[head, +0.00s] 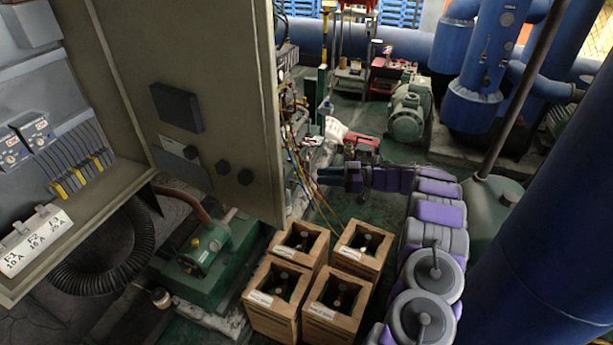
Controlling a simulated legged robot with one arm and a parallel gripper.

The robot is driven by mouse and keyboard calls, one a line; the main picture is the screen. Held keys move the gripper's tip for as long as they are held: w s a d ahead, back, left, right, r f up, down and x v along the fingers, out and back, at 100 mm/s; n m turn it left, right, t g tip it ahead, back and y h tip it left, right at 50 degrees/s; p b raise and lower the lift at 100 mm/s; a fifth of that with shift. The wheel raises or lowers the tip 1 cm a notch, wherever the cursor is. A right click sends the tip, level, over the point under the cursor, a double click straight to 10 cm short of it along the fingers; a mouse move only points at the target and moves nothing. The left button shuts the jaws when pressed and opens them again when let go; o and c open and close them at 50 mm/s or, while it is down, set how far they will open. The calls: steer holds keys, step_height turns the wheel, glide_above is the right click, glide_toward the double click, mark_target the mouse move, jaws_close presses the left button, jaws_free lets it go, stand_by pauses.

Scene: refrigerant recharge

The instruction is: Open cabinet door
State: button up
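The grey cabinet (120,185) fills the left of the head view. Its interior shows breakers with yellow tips (40,150) and a white fuse block (35,238). The cabinet door (235,120) stands open, swung out to the right, with a dark box and several dark knobs on the face I see. My purple and grey arm rises from the lower right and bends left. My gripper (328,177) is at its end, to the right of the door's free edge. It looks apart from the door in the picture. Its fingers are small and dark, so I cannot tell whether they are open.
Several wooden crates (312,308) stand below the door. A green machine (205,265) and black ribbed hose (105,260) are under the cabinet. Hoses and fittings (292,125) and a red and white object (350,140) are near my gripper. Large blue pipes (550,200) stand at right.

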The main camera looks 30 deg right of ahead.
steer(key=shift+v, duration=2.1)
